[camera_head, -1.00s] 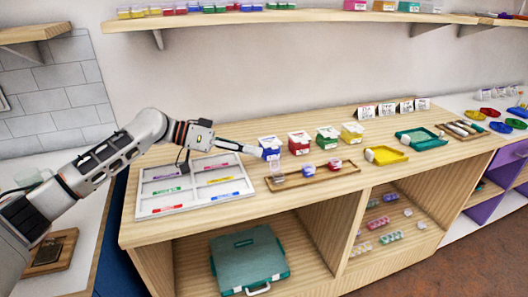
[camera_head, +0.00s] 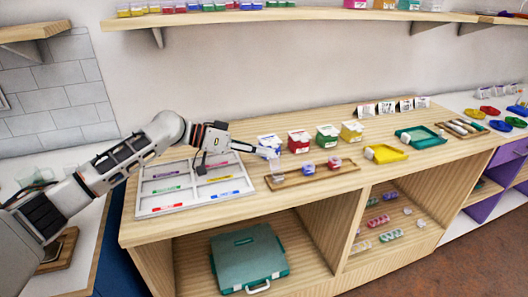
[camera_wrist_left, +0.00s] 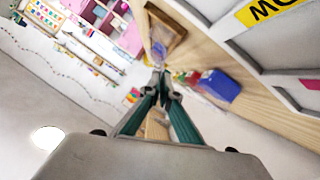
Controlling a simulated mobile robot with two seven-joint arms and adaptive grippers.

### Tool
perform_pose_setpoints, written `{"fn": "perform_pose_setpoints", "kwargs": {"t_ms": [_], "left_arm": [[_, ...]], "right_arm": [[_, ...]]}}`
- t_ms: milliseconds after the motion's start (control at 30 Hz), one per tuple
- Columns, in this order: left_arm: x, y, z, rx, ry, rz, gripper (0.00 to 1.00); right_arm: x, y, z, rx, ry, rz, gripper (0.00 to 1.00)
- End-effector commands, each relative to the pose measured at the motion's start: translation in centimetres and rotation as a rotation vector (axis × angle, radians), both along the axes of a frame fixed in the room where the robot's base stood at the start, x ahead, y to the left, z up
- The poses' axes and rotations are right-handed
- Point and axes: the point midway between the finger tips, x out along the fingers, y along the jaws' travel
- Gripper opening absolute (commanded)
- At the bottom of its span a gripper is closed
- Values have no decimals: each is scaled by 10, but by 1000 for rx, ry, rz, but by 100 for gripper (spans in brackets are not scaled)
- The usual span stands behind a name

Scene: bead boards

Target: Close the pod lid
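Small pods sit in a narrow wooden tray (camera_head: 320,178) on the counter: a clear one (camera_head: 277,168) at its left, a blue one (camera_head: 308,168) in the middle and a red one (camera_head: 334,163) at the right. I cannot tell clearly how their lids stand. My left gripper (camera_head: 274,154) is just above the tray's left end, near the clear pod. In the left wrist view, the gripper's fingertips (camera_wrist_left: 162,74) are together, with nothing clearly between them. The tray (camera_wrist_left: 182,43) shows beyond them, and its pods are hard to make out. My right gripper is out of view.
A white divided tray (camera_head: 177,210) lies left. Bare counter lies in front of the pod tray.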

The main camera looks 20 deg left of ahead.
Motion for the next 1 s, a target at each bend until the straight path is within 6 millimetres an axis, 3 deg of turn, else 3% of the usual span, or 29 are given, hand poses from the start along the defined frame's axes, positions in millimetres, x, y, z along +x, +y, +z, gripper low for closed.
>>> {"fn": "perform_pose_setpoints", "kwargs": {"t_ms": [267,1000], "left_arm": [[-4,-3,4,43,-72,-2,0],[-26,-16,7,299,-475,-1,0]], "right_arm": [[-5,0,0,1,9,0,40],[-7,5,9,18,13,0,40]]}}
